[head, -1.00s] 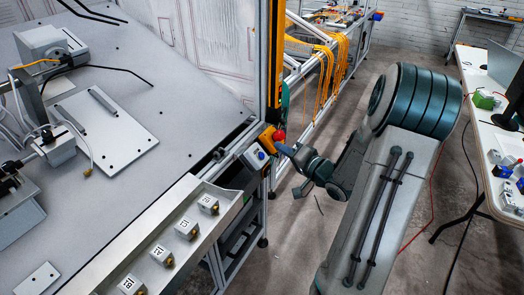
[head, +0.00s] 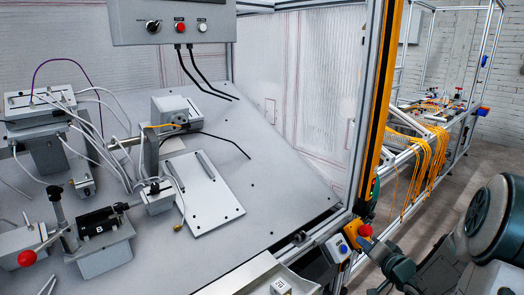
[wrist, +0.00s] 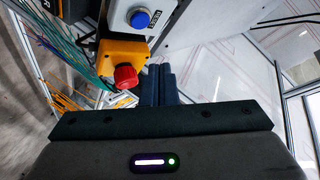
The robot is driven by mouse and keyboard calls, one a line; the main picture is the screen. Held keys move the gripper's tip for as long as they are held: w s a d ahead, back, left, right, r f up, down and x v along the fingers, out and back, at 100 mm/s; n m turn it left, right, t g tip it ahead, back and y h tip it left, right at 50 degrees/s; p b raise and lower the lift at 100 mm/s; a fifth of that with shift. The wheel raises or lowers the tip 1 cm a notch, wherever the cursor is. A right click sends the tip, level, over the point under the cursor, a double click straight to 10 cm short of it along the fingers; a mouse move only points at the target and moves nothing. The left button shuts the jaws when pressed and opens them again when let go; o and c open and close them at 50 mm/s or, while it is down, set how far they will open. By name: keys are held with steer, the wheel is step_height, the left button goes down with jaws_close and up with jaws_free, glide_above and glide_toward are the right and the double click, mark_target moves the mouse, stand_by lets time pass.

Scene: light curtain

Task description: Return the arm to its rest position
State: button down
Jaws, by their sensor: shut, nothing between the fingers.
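My gripper shows in the wrist view with its two dark fingers (wrist: 160,78) together and nothing between them. The fingers point toward the control boxes on the cell frame. A red mushroom button (wrist: 125,77) on a yellow box (wrist: 122,54) is just left of the fingertips there. In the head view, part of my arm (head: 490,225) is at the lower right. My gripper (head: 374,247) is close to the red button (head: 365,231) on the frame post; I cannot tell whether they touch. Much of the arm is outside the head view.
A blue button (wrist: 141,19) on a white box is beside the yellow box. The aluminium frame post (head: 375,110) stands next to my gripper. The grey worktable (head: 270,180) with fixtures lies to the left. Orange cables (head: 430,160) hang from a rack behind.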

steer(key=s+a+r+n+g+h, duration=0.2)
steer(key=s+a+g, duration=0.4)
steer(key=s, duration=0.6)
steer(key=s+a+r+n+g+h+p, duration=0.1)
steer(key=s+a+r+n+g, duration=0.3)
steer(key=s+a, duration=0.6)
steer(key=s+g, duration=0.2)
steer(key=shift+s+a+r+n+h, duration=0.15)
steer(key=shift+s+n+h, duration=0.25)
